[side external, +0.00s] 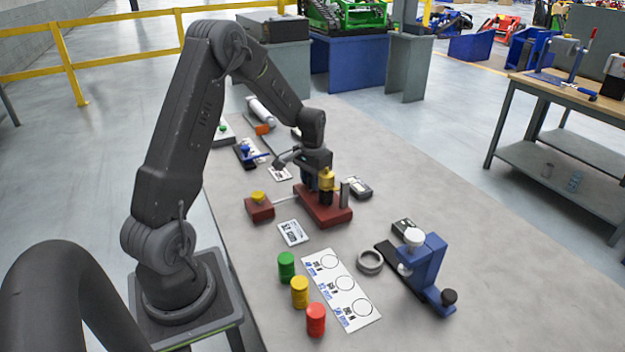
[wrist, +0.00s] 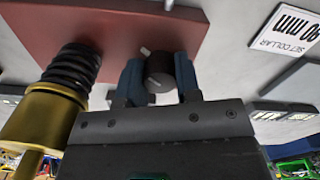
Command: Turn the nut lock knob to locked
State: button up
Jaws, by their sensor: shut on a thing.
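The nut lock knob (wrist: 160,72) is a small dark round knob in the wrist view, with a pale line on it. It stands against the red-brown base (wrist: 90,30), where a short pale mark shows beside it. My gripper (wrist: 157,82) is shut on the knob, one blue finger on each side. In the side view my gripper (side external: 311,182) is low over the red-brown base (side external: 325,214), and the knob is hidden there. A yellow and black cylinder stands on this base (side external: 327,180); its black ribbed part shows left of my gripper in the wrist view (wrist: 72,66).
A grey post (side external: 345,191) stands at the base's right end. A smaller red block with a yellow top (side external: 259,206) lies to the left. Green, yellow and red cylinders (side external: 300,291), a white card (side external: 340,292), a grey ring (side external: 370,261) and a blue clamp (side external: 428,268) are nearer the camera.

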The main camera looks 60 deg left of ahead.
jog(key=o, duration=0.9)
notch_tip(320, 180, up, 14)
jog(key=shift+f, duration=0.1)
dwell(0.3)
